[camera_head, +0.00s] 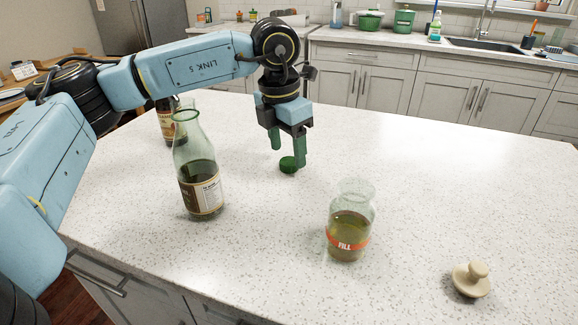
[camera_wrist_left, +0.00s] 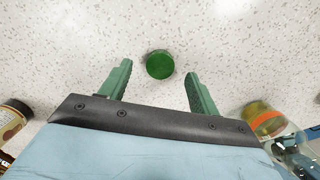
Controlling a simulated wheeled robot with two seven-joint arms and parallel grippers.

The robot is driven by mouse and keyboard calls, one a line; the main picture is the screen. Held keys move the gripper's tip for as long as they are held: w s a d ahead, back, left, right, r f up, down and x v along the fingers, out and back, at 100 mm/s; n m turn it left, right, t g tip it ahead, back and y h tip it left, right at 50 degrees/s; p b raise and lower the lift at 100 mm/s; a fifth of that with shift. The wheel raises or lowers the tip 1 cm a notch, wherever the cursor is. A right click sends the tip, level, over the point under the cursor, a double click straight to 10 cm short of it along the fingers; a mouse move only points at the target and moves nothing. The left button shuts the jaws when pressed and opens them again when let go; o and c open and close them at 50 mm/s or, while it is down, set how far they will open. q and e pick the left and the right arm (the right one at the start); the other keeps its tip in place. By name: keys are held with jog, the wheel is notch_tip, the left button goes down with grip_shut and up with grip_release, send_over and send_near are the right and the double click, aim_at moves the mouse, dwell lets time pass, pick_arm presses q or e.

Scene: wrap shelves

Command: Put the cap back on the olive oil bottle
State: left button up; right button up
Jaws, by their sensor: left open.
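A green glass olive oil bottle (camera_head: 198,170) with a label stands upright and uncapped at the left of the counter. A green cap (camera_head: 288,165) lies on the counter to its right. My left gripper (camera_head: 288,154) is open just above the cap. In the left wrist view the cap (camera_wrist_left: 160,65) sits beyond and between the two spread fingers (camera_wrist_left: 157,85), touching neither as far as I can tell. My right gripper is not in view.
A glass jar (camera_head: 350,225) with a red FILL band holds oil, right of the cap. A beige knobbed lid (camera_head: 471,279) lies at the right front. Another bottle (camera_head: 165,122) stands behind the oil bottle. The counter's right side (camera_head: 460,180) is clear.

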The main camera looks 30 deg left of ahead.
aim_at(288, 161)
pick_arm(q)
jog(key=shift+w+f, duration=0.15)
jog(key=shift+f, duration=1)
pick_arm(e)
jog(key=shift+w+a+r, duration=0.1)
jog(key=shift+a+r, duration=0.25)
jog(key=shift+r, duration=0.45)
pick_arm(q)
jog(key=c, duration=1)
jog(key=shift+c, duration=0.2)
jog(key=shift+r, duration=0.2)
jog(key=shift+r, duration=0.25)
notch_tip(288, 161, up, 9)
jog(key=p, duration=0.2)
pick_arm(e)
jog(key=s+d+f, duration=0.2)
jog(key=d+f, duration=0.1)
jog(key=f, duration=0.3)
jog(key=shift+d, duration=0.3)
pick_arm(q)
jog(key=shift+r, duration=0.15)
